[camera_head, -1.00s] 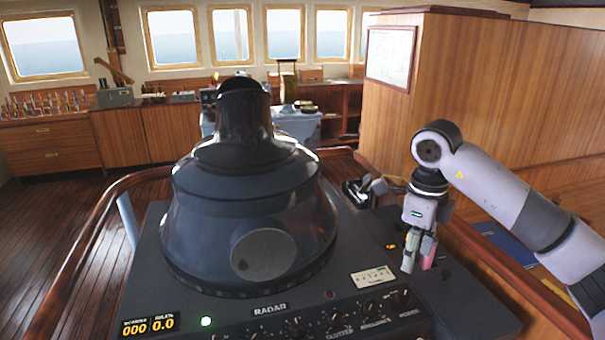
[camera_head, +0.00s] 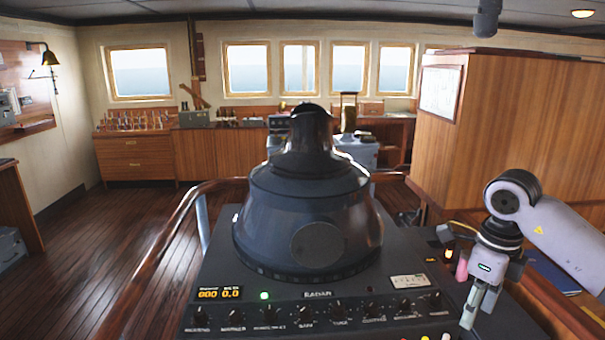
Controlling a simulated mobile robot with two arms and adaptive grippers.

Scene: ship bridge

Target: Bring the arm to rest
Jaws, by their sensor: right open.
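My right gripper (camera_head: 478,306) hangs pointing down at the right of the radar console (camera_head: 350,322), in front of its right edge area. It is open, with nothing visible between its fingers. My right arm comes in from the right edge of the view. A small pink item (camera_head: 462,266) shows just left of the gripper; I cannot tell whether they touch. My left gripper is not in view.
The dark radar dome (camera_head: 312,215) stands on the console. Wooden handrails (camera_head: 165,245) run around it. A wood-panelled partition (camera_head: 530,135) stands behind my right arm. The plank floor (camera_head: 120,230) at left is clear.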

